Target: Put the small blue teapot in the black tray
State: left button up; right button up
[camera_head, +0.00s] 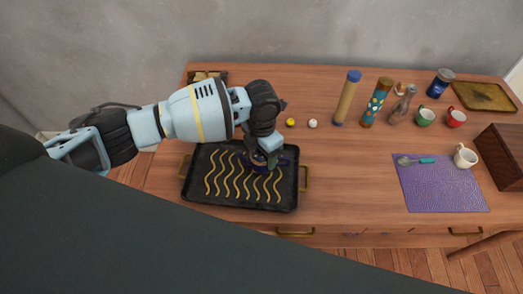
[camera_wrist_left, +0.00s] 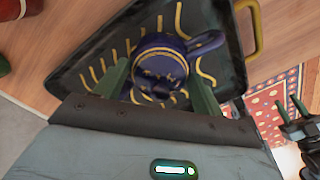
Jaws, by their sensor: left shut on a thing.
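The small blue teapot (camera_wrist_left: 160,62), dark blue with yellow bands and a handle, is between the green fingers of my left gripper (camera_wrist_left: 158,88) in the left wrist view. In the head view the left gripper (camera_head: 266,158) points down over the black tray (camera_head: 190,188) and hides most of the teapot. The black tray has wavy yellow lines and brass handles; it also shows in the left wrist view (camera_wrist_left: 75,75). The teapot is within the tray's outline; I cannot tell whether it touches the bottom. My right gripper (camera_wrist_left: 290,108) shows small at the right edge of the left wrist view, fingers apart.
A yellow ball (camera_head: 290,122) and a white ball (camera_head: 312,124) lie behind the tray. Tall cylinders (camera_head: 347,98) (camera_head: 376,102), a jar (camera_head: 440,83) and cups (camera_head: 425,116) stand farther right. A purple mat (camera_head: 440,190) with a spoon lies at right. The table between tray and mat is clear.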

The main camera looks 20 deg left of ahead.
pick_arm(q)
jog(key=shift+f, duration=0.2)
jog(key=o, duration=1.1)
jog(key=shift+r, duration=0.1)
notch_tip(320, 180, up, 12)
jog(key=shift+r, duration=0.1)
